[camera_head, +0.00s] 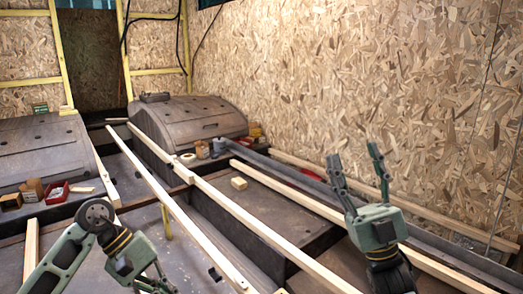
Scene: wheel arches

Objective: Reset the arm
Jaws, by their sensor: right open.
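My right gripper (357,168) is raised at the right of the head view, above the wooden beams and in front of the chipboard wall. Its two dark fingers point up and are spread apart, with nothing between them. My left arm comes in at the lower left, and its gripper (152,284) points down at the bottom edge. The left fingers are partly cut off, so I cannot tell whether they are open.
Long wooden beams (262,228) run across the dark floor frame. Two grey wheel arches (190,122) stand behind. A red box (57,192) and small cartons (32,190) sit at left. A chipboard wall (370,80) bounds the right.

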